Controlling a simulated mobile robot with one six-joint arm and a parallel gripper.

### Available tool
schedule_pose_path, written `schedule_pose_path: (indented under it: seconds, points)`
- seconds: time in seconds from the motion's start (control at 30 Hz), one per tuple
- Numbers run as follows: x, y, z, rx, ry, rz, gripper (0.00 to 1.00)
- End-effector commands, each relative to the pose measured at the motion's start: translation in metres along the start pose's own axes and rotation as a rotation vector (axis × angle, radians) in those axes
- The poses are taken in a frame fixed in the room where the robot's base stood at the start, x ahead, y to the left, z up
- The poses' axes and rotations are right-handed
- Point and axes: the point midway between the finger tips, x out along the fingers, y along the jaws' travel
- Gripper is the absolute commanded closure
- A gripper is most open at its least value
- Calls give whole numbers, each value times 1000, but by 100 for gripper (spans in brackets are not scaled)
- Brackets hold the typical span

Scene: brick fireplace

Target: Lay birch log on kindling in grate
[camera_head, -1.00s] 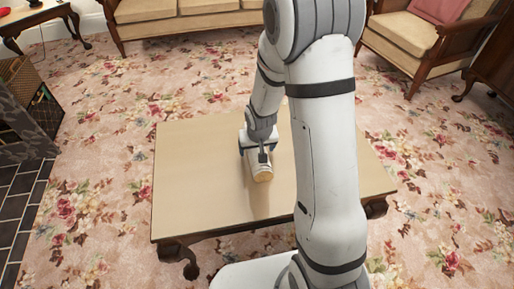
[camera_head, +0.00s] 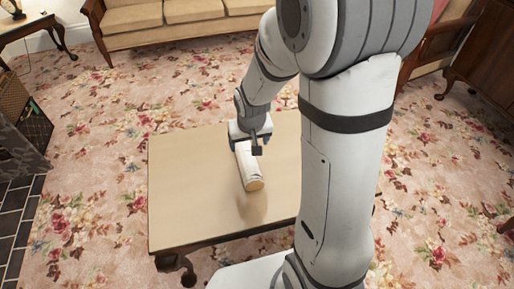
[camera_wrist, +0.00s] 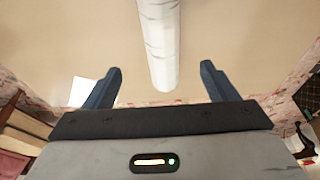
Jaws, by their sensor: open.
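The birch log (camera_head: 248,166), pale with a tan cut end, lies on the wooden coffee table (camera_head: 185,190), its cut end facing my body. My gripper (camera_head: 257,146) is over the log's far part, pointing down. In the wrist view the log (camera_wrist: 160,45) runs between the two fingers of my gripper (camera_wrist: 160,72), with a gap on each side. The fingers are open and hold nothing. The grate and the kindling are not in view.
A basket (camera_head: 32,118) and a dark stone structure (camera_head: 15,155) stand at the left, beside dark hearth tiles (camera_head: 14,215). A sofa (camera_head: 165,18) is at the back and a side table (camera_head: 30,30) at the back left. Flowered carpet (camera_head: 95,160) lies free left of the table.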

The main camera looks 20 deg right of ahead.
Motion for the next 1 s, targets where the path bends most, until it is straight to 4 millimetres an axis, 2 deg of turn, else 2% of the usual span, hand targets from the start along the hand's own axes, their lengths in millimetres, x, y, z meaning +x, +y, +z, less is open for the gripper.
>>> schedule_pose_path:
  seconds: [0.17,0.3,0.4,0.5,0.63,0.8,1.0]
  points:
    - [-54,12,29,2,-32,8,20]
    - [-100,20,66,1,-77,8,20]
    - [-124,24,93,-2,-107,4,20]
    - [-141,25,114,-6,-131,-1,20]
    - [-151,26,129,-8,-150,-5,20]
    - [-153,26,132,-9,-156,-6,20]
    - [-152,26,132,-9,-155,-6,37]
